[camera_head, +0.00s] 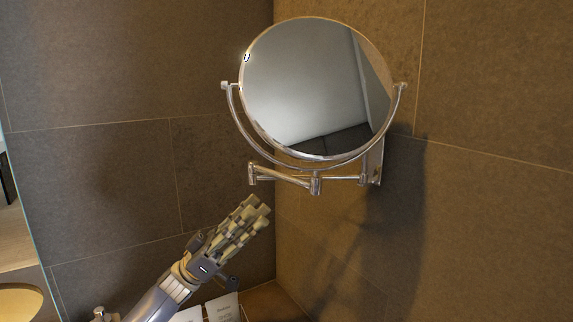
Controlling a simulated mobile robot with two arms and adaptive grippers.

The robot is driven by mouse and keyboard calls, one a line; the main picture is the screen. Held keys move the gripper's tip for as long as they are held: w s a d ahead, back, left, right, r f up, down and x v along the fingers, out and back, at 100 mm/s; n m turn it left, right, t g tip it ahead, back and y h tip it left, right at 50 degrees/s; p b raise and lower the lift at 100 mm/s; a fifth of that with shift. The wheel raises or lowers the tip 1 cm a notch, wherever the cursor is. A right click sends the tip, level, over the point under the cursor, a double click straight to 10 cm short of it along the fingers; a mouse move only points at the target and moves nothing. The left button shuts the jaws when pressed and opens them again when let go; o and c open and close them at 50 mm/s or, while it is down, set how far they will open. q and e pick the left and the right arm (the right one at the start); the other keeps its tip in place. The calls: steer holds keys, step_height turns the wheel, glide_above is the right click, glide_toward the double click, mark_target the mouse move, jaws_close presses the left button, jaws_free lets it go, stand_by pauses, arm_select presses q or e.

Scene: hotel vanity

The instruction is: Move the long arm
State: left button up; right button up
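A round mirror (310,85) with a chrome rim hangs in a curved chrome yoke (245,125). Below it is a folding chrome arm (290,178) with several joints, reaching to a wall plate (374,160) on the right wall. The far side of the arm's linkage is partly hidden by the mirror. My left gripper (258,206) comes up from the lower left, its fingertips pointing up and right, below the arm's left joint. A gap shows between the fingertips and the arm in the picture. The finger opening cannot be made out. My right gripper is out of view.
Dark tiled walls (110,185) meet in a corner behind the mirror. White cards (223,306) stand on a counter below my gripper. A chrome fitting (101,314) and a pale round object (18,301) are at lower left.

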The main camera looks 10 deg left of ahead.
mark_target(289, 179)
arm_select(q)
steer(key=p+x, duration=0.1)
steer(key=x, duration=0.2)
steer(key=p+x, duration=0.2)
steer(key=x, duration=0.2)
steer(key=p+x, duration=0.2)
steer(key=x, duration=0.1)
steer(key=shift+s+d+r, duration=0.15)
steer(key=shift+s+r, duration=0.2)
steer(key=shift+r, duration=0.1)
steer(key=shift+d+r, duration=0.2)
steer(key=shift+d, duration=0.05)
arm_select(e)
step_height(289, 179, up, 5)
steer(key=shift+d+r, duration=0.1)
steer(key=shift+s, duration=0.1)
arm_select(q)
steer(key=c, duration=0.5)
jaws_close()
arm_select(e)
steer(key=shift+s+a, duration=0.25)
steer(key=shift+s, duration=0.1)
